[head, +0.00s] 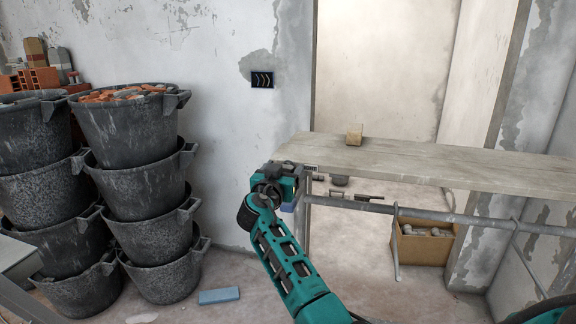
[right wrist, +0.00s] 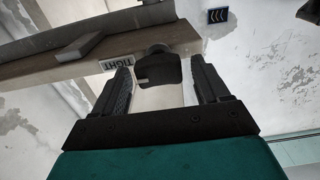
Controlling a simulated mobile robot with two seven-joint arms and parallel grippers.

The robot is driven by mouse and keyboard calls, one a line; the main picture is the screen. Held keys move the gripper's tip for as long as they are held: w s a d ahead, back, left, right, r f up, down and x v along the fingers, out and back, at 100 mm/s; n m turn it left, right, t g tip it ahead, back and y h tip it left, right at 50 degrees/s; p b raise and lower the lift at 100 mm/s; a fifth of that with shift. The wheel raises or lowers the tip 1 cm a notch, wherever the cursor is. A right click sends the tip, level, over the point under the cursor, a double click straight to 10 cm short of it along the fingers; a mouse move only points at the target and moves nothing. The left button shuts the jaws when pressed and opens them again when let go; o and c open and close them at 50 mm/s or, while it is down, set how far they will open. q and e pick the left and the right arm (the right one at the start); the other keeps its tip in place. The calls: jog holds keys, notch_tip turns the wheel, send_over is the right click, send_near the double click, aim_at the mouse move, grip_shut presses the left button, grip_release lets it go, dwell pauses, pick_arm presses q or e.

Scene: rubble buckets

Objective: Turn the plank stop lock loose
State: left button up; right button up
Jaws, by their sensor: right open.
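The plank (head: 430,165) lies across the doorway on a pipe frame. My right gripper (head: 285,178) is at the plank's left end, and the arm hides most of the lock there. In the right wrist view, the dark lock knob (right wrist: 158,70) sits on the plank's edge, beside a white label reading TIGHT (right wrist: 114,62). The right gripper (right wrist: 161,78) is open, with one finger on each side of the knob. I cannot tell whether the fingers touch it. My left gripper is not in view.
A small wooden block (head: 354,134) stands on the plank. Stacked dark buckets (head: 140,130) of rubble stand at the left. A cardboard box (head: 425,245) and a grey pipe (head: 440,216) are below the plank. A blue block (head: 219,295) lies on the floor.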

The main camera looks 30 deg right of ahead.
jog(key=shift+w+d, duration=0.25)
dwell(0.3)
jog(key=c, duration=1)
